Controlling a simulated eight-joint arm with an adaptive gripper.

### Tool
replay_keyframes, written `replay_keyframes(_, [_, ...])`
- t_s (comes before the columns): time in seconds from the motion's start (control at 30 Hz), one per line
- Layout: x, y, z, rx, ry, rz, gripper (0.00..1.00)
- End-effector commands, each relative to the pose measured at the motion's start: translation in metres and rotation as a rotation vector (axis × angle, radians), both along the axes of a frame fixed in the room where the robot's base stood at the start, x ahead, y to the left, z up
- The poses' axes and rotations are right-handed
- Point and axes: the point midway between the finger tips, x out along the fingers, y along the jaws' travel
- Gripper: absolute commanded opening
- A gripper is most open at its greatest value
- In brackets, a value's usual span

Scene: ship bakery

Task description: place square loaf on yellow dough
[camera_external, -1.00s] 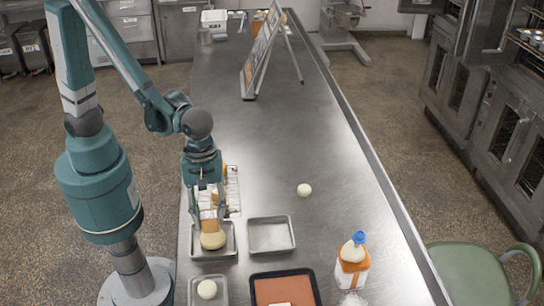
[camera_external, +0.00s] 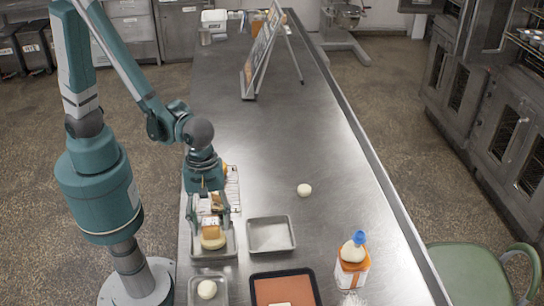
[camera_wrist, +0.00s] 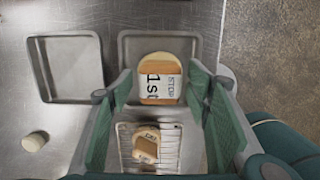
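The square loaf (camera_external: 210,233), brown with a printed pale top, lies flat on the round yellow dough (camera_external: 214,244) in a metal tray. In the wrist view the loaf (camera_wrist: 160,84) covers most of the dough (camera_wrist: 166,57), whose pale edge shows at the top. My gripper (camera_external: 210,218) is over the loaf with its fingers spread to either side. In the wrist view the green finger pads (camera_wrist: 162,100) stand wide apart, with visible gaps to the loaf, and hold nothing.
An empty metal tray (camera_external: 270,234) is to the right. The table's middle is clear.

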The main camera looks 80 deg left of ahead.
Motion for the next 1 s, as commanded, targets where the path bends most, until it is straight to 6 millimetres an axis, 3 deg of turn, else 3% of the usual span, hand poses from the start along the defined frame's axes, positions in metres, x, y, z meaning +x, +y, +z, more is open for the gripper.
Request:
replay_keyframes(0.57, [0.000, 0.000, 0.007, 0.000, 0.000, 0.000, 0.48])
replay_keyframes(1.0, [0.000, 0.006, 0.045, 0.000, 0.000, 0.000, 0.48])
